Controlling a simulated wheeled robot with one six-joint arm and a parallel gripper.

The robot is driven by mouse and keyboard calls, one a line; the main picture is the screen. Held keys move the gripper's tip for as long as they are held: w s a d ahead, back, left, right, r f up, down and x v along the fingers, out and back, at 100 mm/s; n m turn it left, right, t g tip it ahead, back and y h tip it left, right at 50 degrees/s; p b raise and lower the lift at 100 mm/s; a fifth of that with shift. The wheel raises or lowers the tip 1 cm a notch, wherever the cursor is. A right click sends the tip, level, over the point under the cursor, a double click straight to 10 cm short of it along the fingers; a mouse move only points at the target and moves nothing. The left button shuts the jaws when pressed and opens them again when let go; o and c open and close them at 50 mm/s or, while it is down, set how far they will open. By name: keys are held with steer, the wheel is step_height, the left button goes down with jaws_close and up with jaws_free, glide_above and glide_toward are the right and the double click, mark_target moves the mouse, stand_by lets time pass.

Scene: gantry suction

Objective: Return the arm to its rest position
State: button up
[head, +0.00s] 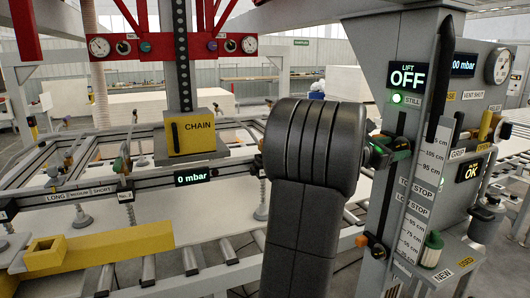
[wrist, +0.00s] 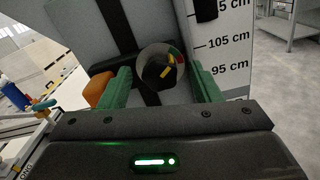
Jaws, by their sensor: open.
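My arm (head: 315,150), a thick dark link, stands in the middle of the head view. My gripper (head: 385,150) is partly hidden behind it, close to the front of the grey control column (head: 400,45). In the wrist view my gripper (wrist: 160,78) has its two green fingers wide apart. A dark round knob (wrist: 152,72) with red, green and yellow marks shows between the fingers. I cannot tell whether they touch it. Nothing is visibly held.
The column's display (head: 407,76) reads LIFT OFF, and a height scale (head: 415,215) runs down its front. An orange-tipped lever (head: 372,244) sticks out low on the column. The suction frame's display (head: 192,177) reads 0 mbar above a pale board (head: 150,215). A roller conveyor (head: 190,262) lies below.

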steer(key=shift+d+r+n+p, duration=0.15)
steer(key=shift+n+p, duration=0.25)
steer(key=shift+p, duration=0.45)
steer(key=s+a+f+m+b, duration=0.1)
steer(key=s+a+m+b, duration=0.2)
steer(key=a+b, duration=0.9)
steer(key=shift+s+a+m, duration=0.3)
steer(key=shift+s+a, duration=0.2)
steer(key=shift+s, duration=0.55)
steer(key=shift+r+m+b, duration=0.1)
steer(key=shift+m+b, duration=0.3)
steer(key=shift+b, duration=0.7)
steer(key=shift+w+d+r, duration=0.2)
steer(key=shift+w+d, duration=0.05)
steer(key=shift+d, duration=0.5)
steer(key=shift+f, duration=0.1)
